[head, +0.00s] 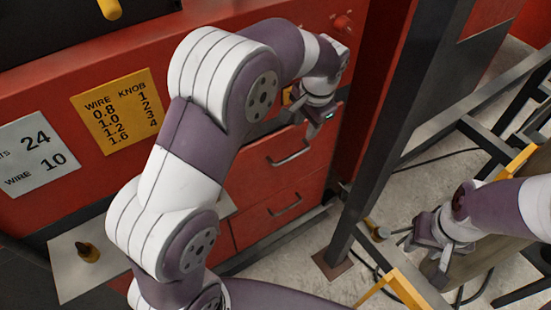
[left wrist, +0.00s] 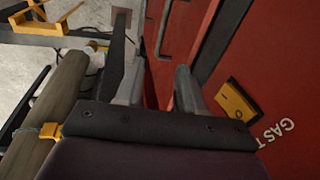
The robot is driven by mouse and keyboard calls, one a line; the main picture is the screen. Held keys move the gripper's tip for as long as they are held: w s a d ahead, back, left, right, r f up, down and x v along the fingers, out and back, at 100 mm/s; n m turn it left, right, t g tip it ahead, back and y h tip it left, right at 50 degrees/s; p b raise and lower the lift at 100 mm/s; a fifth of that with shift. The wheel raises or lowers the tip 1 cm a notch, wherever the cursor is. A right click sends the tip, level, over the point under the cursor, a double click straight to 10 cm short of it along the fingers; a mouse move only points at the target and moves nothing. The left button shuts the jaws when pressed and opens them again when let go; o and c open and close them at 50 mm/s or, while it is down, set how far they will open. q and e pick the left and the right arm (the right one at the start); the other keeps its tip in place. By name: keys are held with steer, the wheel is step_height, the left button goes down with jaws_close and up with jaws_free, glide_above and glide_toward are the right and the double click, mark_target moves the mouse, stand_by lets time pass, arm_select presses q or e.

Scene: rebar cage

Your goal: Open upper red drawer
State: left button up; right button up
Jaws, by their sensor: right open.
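The upper red drawer (head: 258,170) is in the red cabinet in the head view, its front looking flush with the cabinet. Its metal bar handle (head: 291,158) is in plain view. My left gripper (head: 318,112) is by the cabinet face, above and to the right of that handle. In the left wrist view the left gripper (left wrist: 158,85) has its fingers apart with nothing seen held. A bar handle (left wrist: 163,30) shows beyond the fingers; I cannot tell which drawer's it is. My right gripper (head: 430,243) is open at the right, away from the cabinet.
A lower red drawer with its own handle (head: 286,206) sits below. A dark upright post (head: 385,130) stands right of the cabinet, with metal frames beyond. A yellow switch plate (left wrist: 237,101) is on the cabinet. A grey shelf (head: 68,262) juts out at lower left.

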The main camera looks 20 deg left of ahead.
mark_target(298, 153)
arm_select(q)
steer(key=p+x, duration=0.1)
steer(key=x, duration=1.1)
steer(key=shift+w+f, duration=0.25)
steer(key=shift+f, duration=0.15)
steer(key=shift+w+d+f, duration=0.15)
steer(key=shift+w, duration=0.05)
steer(key=shift+s, duration=0.2)
jaws_close()
arm_select(e)
steer(key=shift+w+d+r, duration=0.1)
steer(key=shift+w+d, duration=0.3)
steer(key=shift+w, duration=0.3)
